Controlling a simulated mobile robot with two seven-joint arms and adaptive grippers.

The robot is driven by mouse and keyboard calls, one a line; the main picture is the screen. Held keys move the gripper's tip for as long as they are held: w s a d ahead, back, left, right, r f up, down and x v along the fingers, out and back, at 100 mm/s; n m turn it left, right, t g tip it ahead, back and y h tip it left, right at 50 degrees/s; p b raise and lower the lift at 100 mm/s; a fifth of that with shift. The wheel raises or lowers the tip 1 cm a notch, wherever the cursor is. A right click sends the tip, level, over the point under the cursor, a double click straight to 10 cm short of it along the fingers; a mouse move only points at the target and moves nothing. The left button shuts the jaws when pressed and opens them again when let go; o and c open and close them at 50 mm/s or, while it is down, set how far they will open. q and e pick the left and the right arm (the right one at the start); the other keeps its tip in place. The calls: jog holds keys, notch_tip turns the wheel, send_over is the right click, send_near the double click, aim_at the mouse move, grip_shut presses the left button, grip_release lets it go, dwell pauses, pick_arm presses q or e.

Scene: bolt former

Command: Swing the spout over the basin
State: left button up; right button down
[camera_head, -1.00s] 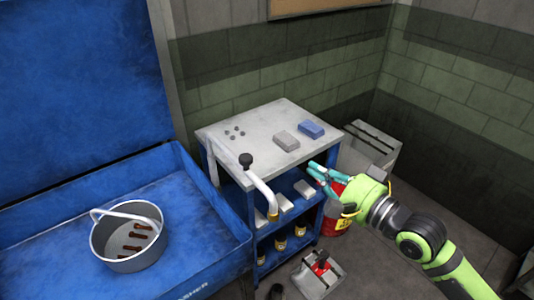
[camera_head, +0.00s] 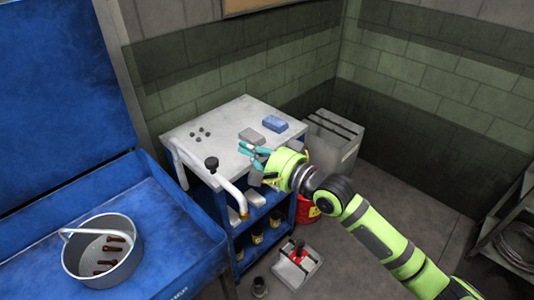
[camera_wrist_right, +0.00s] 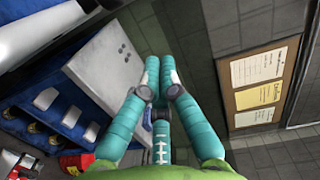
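The spout (camera_head: 228,190) is a bent white pipe with a black knob on top and a brass-coloured tip. It hangs at the front left of the grey-topped cart, to the right of the blue basin (camera_head: 172,222), with its tip outside it. My right gripper (camera_head: 247,155) is over the front right part of the cart top, to the right of the knob and apart from it. A large white part at the wrist view's upper left may be the spout. My left gripper is not in view.
A grey bucket (camera_head: 128,268) with a raised handle and several rusty bolts stands in the basin. A grey block (camera_head: 251,136) and a blue block (camera_head: 275,123) lie on the cart top (camera_head: 220,118). Bottles stand on lower shelves. A red container and a grey bin are at the right.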

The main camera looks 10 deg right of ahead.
jog(key=a, duration=0.1)
jog(key=s+a+p, duration=0.1)
jog(key=a+p, duration=0.1)
jog(key=a, duration=0.1)
jog(key=shift+s+f, duration=0.2)
jog(key=shift+f, duration=0.1)
